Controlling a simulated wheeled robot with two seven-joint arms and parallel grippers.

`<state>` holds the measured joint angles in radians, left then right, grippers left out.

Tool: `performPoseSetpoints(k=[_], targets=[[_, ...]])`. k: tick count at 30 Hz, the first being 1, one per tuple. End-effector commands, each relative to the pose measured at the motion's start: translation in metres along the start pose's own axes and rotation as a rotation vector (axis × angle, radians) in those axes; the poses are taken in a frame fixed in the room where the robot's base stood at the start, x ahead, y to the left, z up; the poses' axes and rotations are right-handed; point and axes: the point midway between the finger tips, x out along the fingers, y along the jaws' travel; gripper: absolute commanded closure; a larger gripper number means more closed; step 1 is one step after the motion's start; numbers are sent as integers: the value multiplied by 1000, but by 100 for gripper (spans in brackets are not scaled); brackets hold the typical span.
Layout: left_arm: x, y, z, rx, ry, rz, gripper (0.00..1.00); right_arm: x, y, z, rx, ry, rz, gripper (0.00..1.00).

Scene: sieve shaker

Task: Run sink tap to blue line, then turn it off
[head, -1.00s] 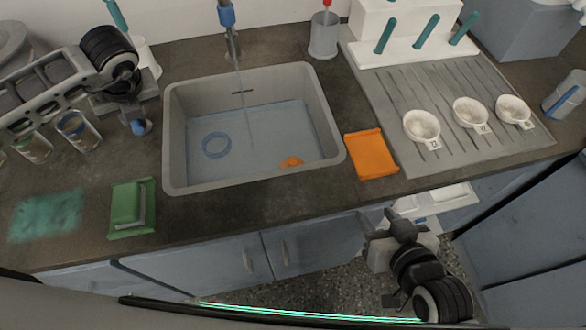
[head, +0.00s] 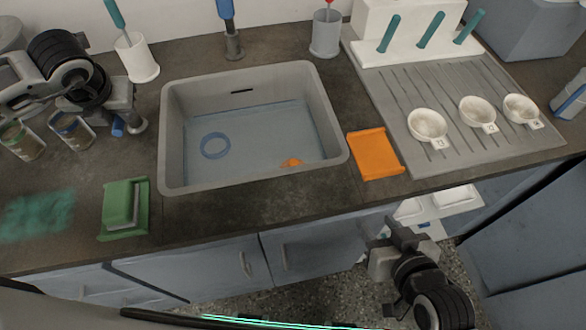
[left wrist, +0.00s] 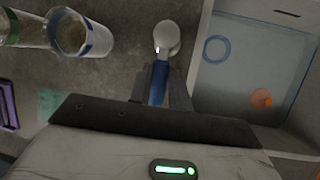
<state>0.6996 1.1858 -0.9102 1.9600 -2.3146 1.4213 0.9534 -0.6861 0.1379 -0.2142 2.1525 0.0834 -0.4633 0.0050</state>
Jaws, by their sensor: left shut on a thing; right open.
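The sink (head: 172,150) holds water, with its surface near the thin blue line (head: 311,127) on the wall; I cannot tell the exact match. The tap spout (head: 229,30) stands behind the sink with a blue upper part, and no stream shows below it. Left of the sink, a blue lever (head: 118,127) sits on a round grey base (head: 137,124). My left gripper (head: 112,117) is shut on this lever, which also shows in the left wrist view (left wrist: 158,82). My right gripper (head: 383,242) is open and empty in front of the cabinets.
A blue ring (head: 215,146) and an orange piece (head: 291,162) are in the sink. Glass jars (head: 72,131) stand close beside my left gripper.

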Motion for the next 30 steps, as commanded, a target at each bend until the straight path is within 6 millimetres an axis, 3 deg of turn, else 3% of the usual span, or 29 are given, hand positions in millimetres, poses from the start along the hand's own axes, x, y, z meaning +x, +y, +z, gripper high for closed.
performPoseSetpoints(k=[7, 18, 30], targets=[[1, 0, 2, -32, 2, 19, 100, 2, 0, 3, 0, 0, 0, 56], [0, -18, 8, -349, 54, 146, 100, 9, 2, 14, 0, 0, 0, 56], [-1, -17, 9, -363, 55, 154, 100, 9, 2, 14, 0, 0, 0, 56]])
